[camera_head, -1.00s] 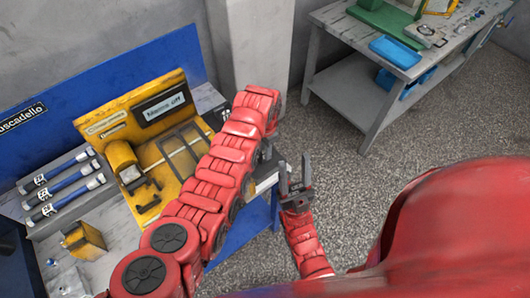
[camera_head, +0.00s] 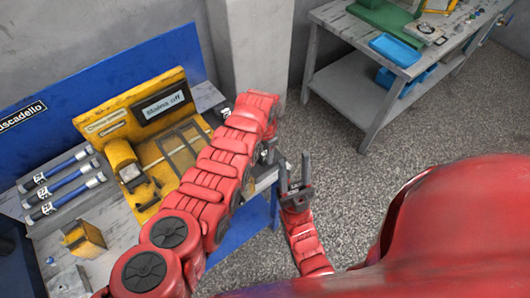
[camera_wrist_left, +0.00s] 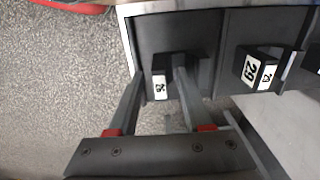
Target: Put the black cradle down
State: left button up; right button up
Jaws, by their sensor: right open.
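In the left wrist view a black cradle (camera_wrist_left: 165,28) with a block labelled 26 lies at the tips of my left gripper (camera_wrist_left: 162,84). The two grey fingers stand apart, one on each side of the label. I cannot tell whether they press on the block or whether the cradle rests on the surface. In the head view my left arm covers most of its own gripper and the cradle at the bench's right end. My right gripper (camera_head: 296,172) is open and empty, fingers upward, beside that bench end.
Similar black pieces with number labels (camera_wrist_left: 258,68) stand right of the cradle. The bench holds a yellow panel with a display (camera_head: 163,105), several blue-and-black cylinders (camera_head: 65,180) and a yellow block (camera_head: 84,238). A grey table (camera_head: 345,35) stands back right. Speckled floor lies between.

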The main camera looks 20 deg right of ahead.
pick_arm(q)
jog(key=shift+r, duration=0.2)
jog(key=shift+w+r, duration=0.1)
jog(key=shift+r, duration=0.95)
notch_tip(320, 180, up, 6)
jog(key=b, duration=0.2)
jog(key=shift+b, duration=0.4)
notch_tip(320, 180, up, 4)
jog(key=shift+f+p, duration=0.1)
jog(key=shift+p, duration=0.75)
